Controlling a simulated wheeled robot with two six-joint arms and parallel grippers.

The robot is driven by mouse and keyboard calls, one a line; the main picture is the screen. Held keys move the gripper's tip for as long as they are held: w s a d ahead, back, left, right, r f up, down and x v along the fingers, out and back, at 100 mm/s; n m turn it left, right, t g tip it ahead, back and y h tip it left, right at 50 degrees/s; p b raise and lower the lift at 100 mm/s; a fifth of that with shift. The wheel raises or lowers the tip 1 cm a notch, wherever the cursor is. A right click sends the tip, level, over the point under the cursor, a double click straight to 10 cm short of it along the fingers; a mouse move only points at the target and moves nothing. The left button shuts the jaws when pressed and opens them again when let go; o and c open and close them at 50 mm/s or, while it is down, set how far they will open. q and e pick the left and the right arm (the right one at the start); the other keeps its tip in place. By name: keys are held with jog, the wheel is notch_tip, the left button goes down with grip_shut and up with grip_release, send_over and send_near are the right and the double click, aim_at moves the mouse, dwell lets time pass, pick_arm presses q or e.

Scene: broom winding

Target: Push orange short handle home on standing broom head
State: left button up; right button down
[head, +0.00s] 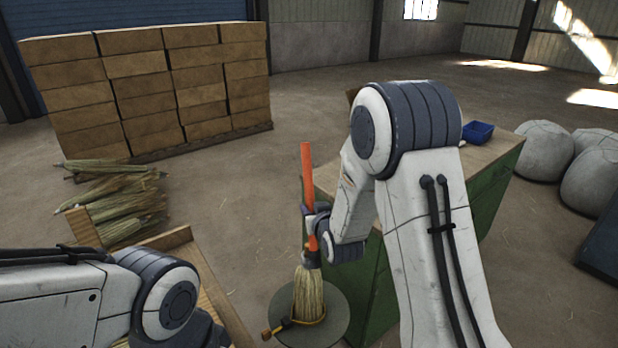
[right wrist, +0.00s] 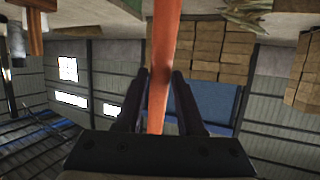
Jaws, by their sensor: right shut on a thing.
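The orange short handle (head: 307,180) stands upright above the broom head (head: 308,295) in the head view. The handle (right wrist: 163,60) also runs between the two dark fingers of my right gripper (right wrist: 160,85) in the right wrist view.
Straw bundles (head: 120,205) and a wooden crate (head: 180,240) lie at left. Stacked boxes (head: 150,85) stand behind. Grey sacks (head: 543,150) are at right.

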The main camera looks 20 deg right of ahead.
aim_at(310, 198)
jog(key=r+t, duration=0.1)
jog(key=r, duration=0.2)
jog(key=w+r+t, duration=0.1)
jog(key=r, duration=0.2)
jog(key=r+t, duration=0.2)
jog(key=r, duration=0.1)
jog(key=shift+w, duration=0.4)
jog(key=shift+a+f+b, duration=0.1)
jog(key=shift+f+b, duration=1.85)
jog(key=shift+f, duration=1.3)
jog(key=shift+f+b, duration=1.65)
jog(key=shift+b, duration=0.3)
jog(key=shift+s+f+b, duration=0.1)
jog(key=shift+f+b, duration=0.05)
jog(key=shift+b, duration=0.25)
jog(key=shift+f+b, duration=0.6)
jog(key=shift+b, duration=0.15)
jog(key=shift+f, duration=0.4)
